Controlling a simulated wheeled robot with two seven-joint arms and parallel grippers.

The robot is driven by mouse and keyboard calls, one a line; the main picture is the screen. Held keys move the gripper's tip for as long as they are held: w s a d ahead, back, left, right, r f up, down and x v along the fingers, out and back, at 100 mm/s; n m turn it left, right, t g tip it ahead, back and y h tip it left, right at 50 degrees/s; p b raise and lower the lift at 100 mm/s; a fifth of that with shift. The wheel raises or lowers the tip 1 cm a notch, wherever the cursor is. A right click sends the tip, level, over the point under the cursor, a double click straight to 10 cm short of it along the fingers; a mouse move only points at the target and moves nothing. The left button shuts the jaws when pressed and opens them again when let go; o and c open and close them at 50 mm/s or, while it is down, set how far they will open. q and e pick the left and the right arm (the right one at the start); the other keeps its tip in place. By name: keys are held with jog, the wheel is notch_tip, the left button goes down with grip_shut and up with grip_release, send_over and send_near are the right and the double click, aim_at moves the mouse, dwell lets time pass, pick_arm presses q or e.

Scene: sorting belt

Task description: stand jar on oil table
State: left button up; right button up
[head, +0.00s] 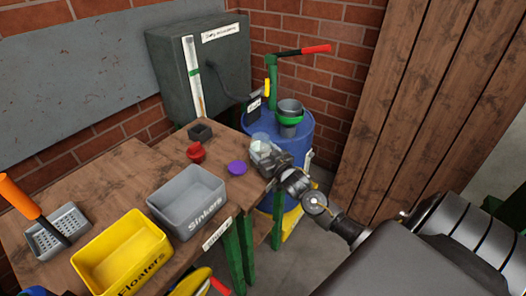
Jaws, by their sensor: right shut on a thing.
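My right gripper (268,158) is at the right end of the wooden table (130,185), its arm coming in from the lower right. It is shut on a clear, see-through jar (260,141), which is small and partly hidden by the fingers. I cannot tell whether the jar touches the tabletop. A purple round lid-like disc (237,167) lies on the table just left of the gripper. The label on the table's front edge is too small to read. My left gripper is not in view.
A grey "Sinkers" bin (188,215) and a yellow "Floaters" bin (90,258) stand along the front. A red object (196,151) and black box (200,132) lie behind. A blue drum (306,135) with a green, red-handled pump stands behind the gripper. An orange-handled grey strainer (44,243) lies left.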

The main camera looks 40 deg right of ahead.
jog(key=shift+f, duration=0.1)
jog(key=o, duration=1.2)
jog(key=shift+s+a, duration=0.1)
jog(key=shift+s, duration=0.2)
jog(key=s+a, duration=0.1)
jog(key=s, duration=1)
jog(key=shift+s+b, duration=0.15)
jog(key=shift+b, duration=0.2)
